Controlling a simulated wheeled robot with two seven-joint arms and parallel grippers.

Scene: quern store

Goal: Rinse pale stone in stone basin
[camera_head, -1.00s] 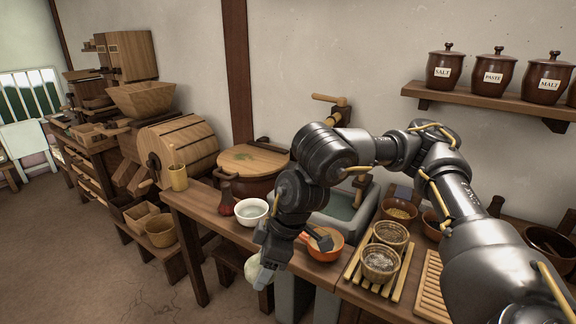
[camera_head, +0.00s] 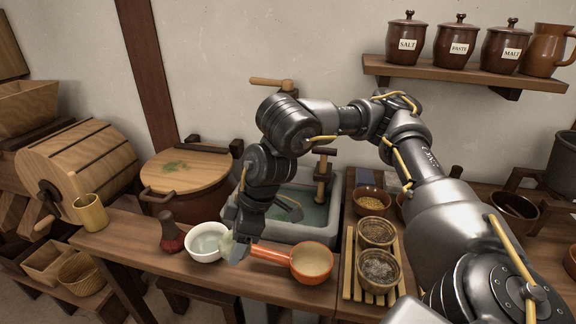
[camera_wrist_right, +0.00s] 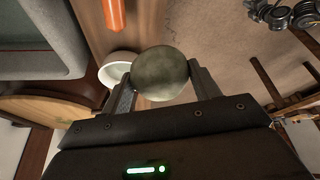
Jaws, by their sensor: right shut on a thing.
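The pale stone (camera_head: 235,250) is a rounded, grey-green lump held in my right gripper (camera_head: 240,240). In the right wrist view the stone (camera_wrist_right: 160,73) sits between the two fingers (camera_wrist_right: 163,88), which are shut on it. In the head view the gripper points down near the table's front edge, overlapping the white bowl's right side. The grey stone basin (camera_head: 300,236) holds greenish water and lies behind and right of the gripper, partly hidden by my arm. The basin's side also shows in the wrist view (camera_wrist_right: 45,45). My left gripper is not clearly visible.
A white bowl (camera_head: 205,257) and red-brown brush (camera_head: 171,238) stand left of the gripper. An orange ladle-like pan (camera_head: 312,280) lies right, its handle toward the gripper. Two small bowls sit on a slatted rack (camera_head: 349,284). A wooden tap (camera_head: 321,175) rises over the basin.

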